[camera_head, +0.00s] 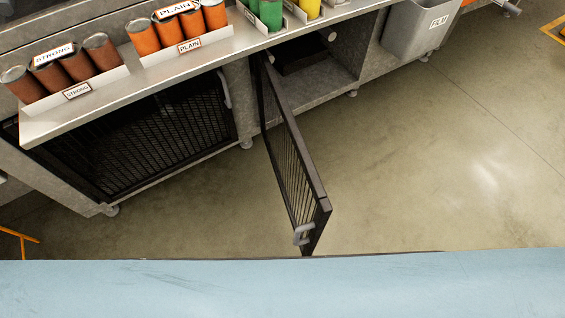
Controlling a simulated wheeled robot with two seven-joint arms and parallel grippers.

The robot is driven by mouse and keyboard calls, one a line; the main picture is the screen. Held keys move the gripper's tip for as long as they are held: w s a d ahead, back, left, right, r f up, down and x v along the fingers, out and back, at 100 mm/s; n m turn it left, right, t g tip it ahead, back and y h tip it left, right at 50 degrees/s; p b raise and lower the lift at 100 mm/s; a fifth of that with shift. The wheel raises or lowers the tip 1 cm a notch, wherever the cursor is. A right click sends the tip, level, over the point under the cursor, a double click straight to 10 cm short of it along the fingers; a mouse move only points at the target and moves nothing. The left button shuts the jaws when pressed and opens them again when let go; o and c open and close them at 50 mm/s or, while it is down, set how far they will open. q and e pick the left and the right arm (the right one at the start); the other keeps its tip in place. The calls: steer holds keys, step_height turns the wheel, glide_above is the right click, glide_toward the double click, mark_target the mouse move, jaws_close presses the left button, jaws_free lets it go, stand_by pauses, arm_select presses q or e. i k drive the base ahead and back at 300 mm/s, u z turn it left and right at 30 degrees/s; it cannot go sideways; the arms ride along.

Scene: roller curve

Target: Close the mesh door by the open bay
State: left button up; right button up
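The mesh door (292,158) stands swung out from the grey cabinet, well open. It has a dark frame, and a light grey handle (303,235) sits near its free end at the bottom. The open bay (318,62) lies to the right of its hinge side, with a dark item inside. A second mesh door (140,140) at the left lies flat across its own bay and looks shut. Neither of my grippers is in view.
The counter (130,88) above carries trays of brown, orange, green and yellow cans. A grey bin marked FILM (418,28) hangs at the upper right. A pale blue surface (280,288) fills the bottom edge. The floor (420,160) right of the door is clear.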

mark_target(324, 210)
steer(key=z, duration=1.25)
steer(key=k, duration=0.9)
steer(key=u, duration=1)
